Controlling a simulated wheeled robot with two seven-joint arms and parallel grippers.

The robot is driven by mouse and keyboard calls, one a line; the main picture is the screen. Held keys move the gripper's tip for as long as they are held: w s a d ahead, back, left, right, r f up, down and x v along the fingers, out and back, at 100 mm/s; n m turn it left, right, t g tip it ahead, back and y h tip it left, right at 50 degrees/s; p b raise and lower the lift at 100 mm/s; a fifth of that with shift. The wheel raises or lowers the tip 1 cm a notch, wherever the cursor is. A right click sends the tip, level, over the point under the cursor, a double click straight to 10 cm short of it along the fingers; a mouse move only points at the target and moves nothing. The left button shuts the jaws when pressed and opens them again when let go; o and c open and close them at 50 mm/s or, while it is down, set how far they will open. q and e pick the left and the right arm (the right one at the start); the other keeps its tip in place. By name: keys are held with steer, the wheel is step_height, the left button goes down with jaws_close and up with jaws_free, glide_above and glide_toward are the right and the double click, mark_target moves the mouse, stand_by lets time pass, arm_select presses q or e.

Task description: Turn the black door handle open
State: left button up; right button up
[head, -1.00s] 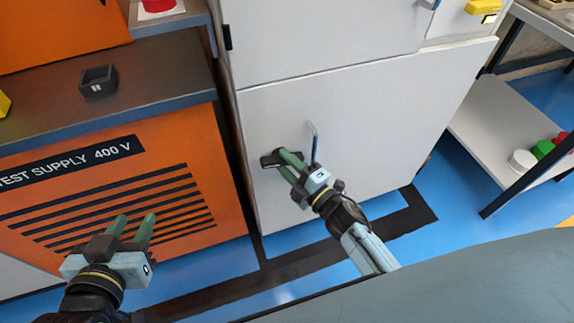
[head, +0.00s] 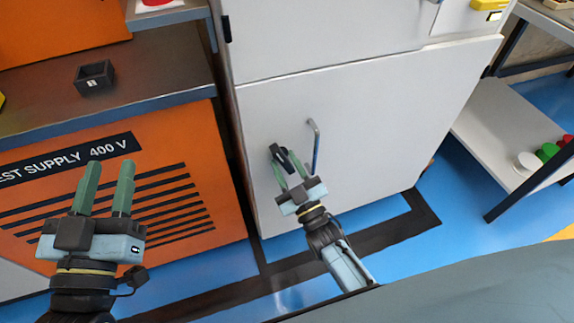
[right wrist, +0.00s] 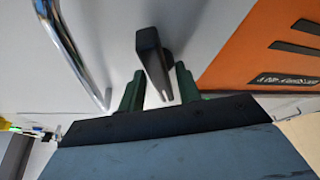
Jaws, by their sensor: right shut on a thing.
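The black door handle (head: 277,152) is on the white cabinet door (head: 370,130), near the door's left edge. It stands tilted, its upper end leaning left. My right gripper (head: 288,170) is at the handle, with one green finger on each side, and is shut on it. In the right wrist view the handle (right wrist: 151,58) runs down between the two fingers of the right gripper (right wrist: 158,80). My left gripper (head: 109,170) is open and empty in front of the orange test supply cabinet.
A metal pull bar (head: 316,145) stands just right of the handle and shows in the right wrist view (right wrist: 72,45). The orange cabinet (head: 190,150) with a grey top is at left. A shelf (head: 490,130) stands at right. Blue floor (head: 200,268) lies in front.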

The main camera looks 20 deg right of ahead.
steer(key=m+h, duration=0.1)
steer(key=m, duration=0.2)
steer(key=m+h, duration=0.2)
steer(key=m, duration=0.1)
steer(key=shift+a+t, duration=0.1)
steer(key=shift+t, duration=0.2)
steer(key=shift+m, duration=0.3)
steer(key=shift+c, duration=0.3)
steer(key=shift+h, duration=0.4)
jaws_close()
steer(key=o, duration=0.7)
jaws_free()
